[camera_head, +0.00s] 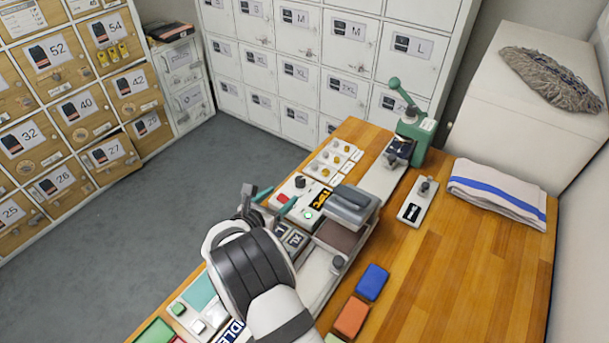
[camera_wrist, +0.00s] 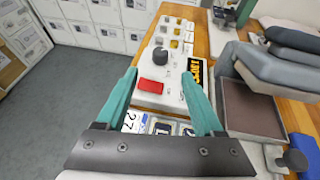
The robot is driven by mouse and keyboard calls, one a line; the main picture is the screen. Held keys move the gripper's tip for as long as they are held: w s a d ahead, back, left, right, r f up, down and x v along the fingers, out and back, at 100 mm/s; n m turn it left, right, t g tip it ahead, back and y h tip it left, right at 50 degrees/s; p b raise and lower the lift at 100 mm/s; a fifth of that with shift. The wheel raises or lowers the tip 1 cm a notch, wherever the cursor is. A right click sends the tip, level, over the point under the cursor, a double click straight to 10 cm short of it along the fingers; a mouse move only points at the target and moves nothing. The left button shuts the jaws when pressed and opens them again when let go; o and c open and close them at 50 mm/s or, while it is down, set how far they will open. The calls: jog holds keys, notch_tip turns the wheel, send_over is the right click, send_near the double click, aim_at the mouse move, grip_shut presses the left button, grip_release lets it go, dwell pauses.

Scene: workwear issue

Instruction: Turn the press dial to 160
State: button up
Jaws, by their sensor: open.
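The press control box (camera_head: 304,207) is a white panel beside the heat press on the wooden table. In the wrist view the box (camera_wrist: 178,97) carries a black dial (camera_wrist: 160,58) with a round knob, a red switch (camera_wrist: 152,86) and a yellow-and-black label. The dial (camera_head: 300,182) also shows in the head view; its setting is too small to read. My gripper (camera_wrist: 159,78) has two teal fingers, open and empty, pointing toward the box. The dial appears beyond the fingertips, between them; contact is not visible. The grey press (camera_head: 352,205) stands right of the box.
Number cards (camera_wrist: 160,126) lie on the near side of the box. A green hand press (camera_head: 412,140), a folded towel (camera_head: 498,190) and blue (camera_head: 372,282) and orange (camera_head: 350,317) blocks are on the table. The table's right side is mostly clear.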

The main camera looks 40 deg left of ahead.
aim_at(299, 180)
jog(key=x, duration=1.2)
jog(key=shift+w+f, duration=0.15)
jog(key=shift+w, duration=0.2)
grip_shut()
